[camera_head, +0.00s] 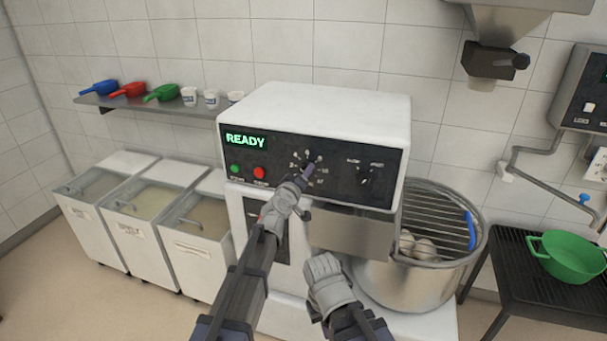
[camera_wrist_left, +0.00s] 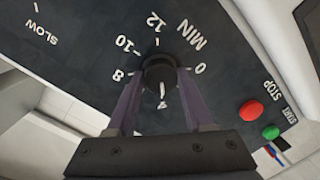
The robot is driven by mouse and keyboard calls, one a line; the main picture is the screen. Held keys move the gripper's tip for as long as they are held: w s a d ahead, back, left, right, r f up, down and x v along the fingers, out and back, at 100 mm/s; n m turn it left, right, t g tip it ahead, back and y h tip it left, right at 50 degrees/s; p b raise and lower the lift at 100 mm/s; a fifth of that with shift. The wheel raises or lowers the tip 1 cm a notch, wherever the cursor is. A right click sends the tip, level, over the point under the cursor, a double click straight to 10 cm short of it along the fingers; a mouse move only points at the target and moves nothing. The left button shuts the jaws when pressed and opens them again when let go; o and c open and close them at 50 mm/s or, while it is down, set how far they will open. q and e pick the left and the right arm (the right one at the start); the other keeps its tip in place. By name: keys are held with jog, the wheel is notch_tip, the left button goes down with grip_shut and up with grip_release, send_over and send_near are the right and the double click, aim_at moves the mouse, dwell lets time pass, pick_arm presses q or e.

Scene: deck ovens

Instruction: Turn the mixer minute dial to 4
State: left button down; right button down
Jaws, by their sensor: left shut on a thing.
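The mixer (camera_head: 330,105) is white with a dark control panel. Its minute dial (camera_wrist_left: 160,71) is a small black knob ringed by figures; 0, 8, 10, 12 and MIN read clearly in the left wrist view. A white mark and what looks like a 4 show just below the knob between the fingers; I cannot tell whether the mark is the dial's pointer. My left gripper (camera_head: 309,169) is shut on the dial, one finger on each side, partly covering it in the head view. My right gripper (camera_head: 328,280) is low in front of the mixer; its fingers are hidden.
A speed knob (camera_head: 364,175) sits right of the minute dial; green and red buttons (camera_head: 259,172) sit left. The display (camera_head: 245,139) reads READY. A steel bowl (camera_head: 420,285) with a wire guard stands at right. Ingredient bins (camera_head: 195,250) stand left, a green colander (camera_head: 570,262) far right.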

pick_arm(q)
jog(key=shift+w, duration=0.1)
dwell(0.4)
jog(key=c, duration=0.6)
grip_release()
jog(key=o, duration=0.3)
jog(key=shift+w, duration=0.1)
jog(key=v, duration=0.8)
jog(key=shift+p, duration=0.4)
jog(key=shift+d, duration=0.1)
